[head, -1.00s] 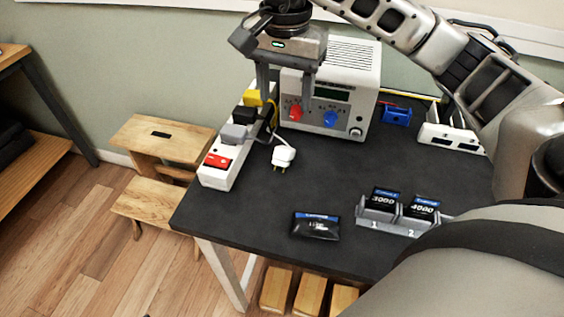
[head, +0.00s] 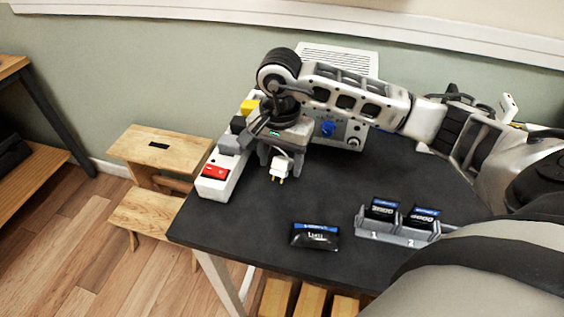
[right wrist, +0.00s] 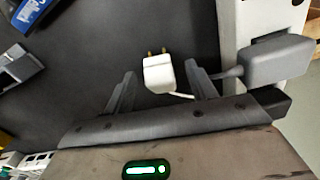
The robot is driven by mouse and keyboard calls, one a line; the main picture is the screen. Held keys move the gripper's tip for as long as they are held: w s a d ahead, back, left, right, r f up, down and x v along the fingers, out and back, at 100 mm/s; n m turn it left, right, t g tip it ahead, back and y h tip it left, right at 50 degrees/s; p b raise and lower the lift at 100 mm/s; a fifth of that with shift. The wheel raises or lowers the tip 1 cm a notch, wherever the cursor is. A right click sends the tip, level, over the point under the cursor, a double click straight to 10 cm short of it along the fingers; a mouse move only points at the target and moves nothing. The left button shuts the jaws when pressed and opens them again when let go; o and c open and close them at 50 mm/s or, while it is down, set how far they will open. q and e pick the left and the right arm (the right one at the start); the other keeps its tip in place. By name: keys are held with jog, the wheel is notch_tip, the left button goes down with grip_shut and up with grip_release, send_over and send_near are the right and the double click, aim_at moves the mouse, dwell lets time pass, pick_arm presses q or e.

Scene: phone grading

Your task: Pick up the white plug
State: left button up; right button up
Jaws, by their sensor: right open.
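The white plug (head: 281,167) lies on the dark tabletop with its two brass pins pointing toward the front edge. It also shows in the right wrist view (right wrist: 158,74), with its cord running back beneath the gripper. My right gripper (head: 279,160) is low over the table. Its two fingers (right wrist: 160,71) are open, one on each side of the plug, with a gap visible on both sides. In the head view the gripper hides part of the cord. My left gripper is not in view.
A white power strip (head: 211,188) with a red switch and grey, black and yellow plugs stands close on the left. A bench power supply (head: 353,130) is behind, partly hidden by my arm. A black battery pack (head: 315,237) and a two-slot battery holder (head: 397,236) lie in front.

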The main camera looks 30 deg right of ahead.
jog(key=shift+f, duration=0.9)
jog(key=c, duration=1.2)
jog(key=shift+r, duration=0.15)
